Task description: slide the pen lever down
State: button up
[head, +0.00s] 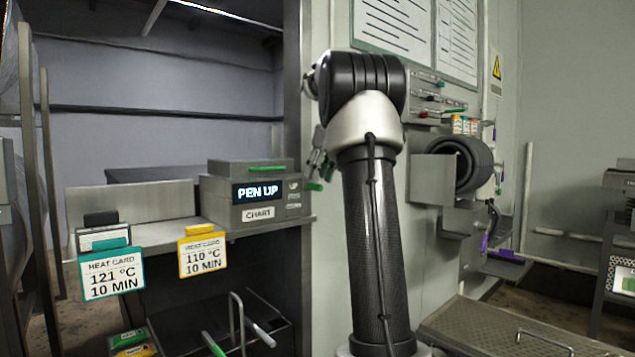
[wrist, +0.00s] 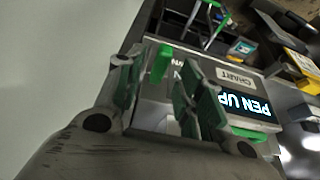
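The chart recorder (head: 222,214) is a grey box whose lit display (head: 258,191) reads PEN UP. The green pen lever (head: 314,186) sticks out at the box's right side. In the wrist view the display (wrist: 246,104) is upside down and the green lever (wrist: 160,62) shows between my fingertips. My gripper (head: 318,165) is beside the recorder's right end, partly hidden behind my arm in the head view. In the wrist view my gripper (wrist: 154,78) is open, with its fingers on either side of the lever and gaps visible. I cannot tell whether either finger touches it.
A teal heat card (head: 112,274) and a yellow heat card (head: 203,256) hang from the shelf front left of the recorder. A door-frame post (head: 297,80) rises just behind. A wall panel (head: 437,97) and a round black part (head: 465,165) stand right of my arm.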

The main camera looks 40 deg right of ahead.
jog(key=shift+x, duration=1.4)
grip_shut()
jog(key=shift+f, duration=2.95)
grip_release()
jog(key=shift+f, duration=0.1)
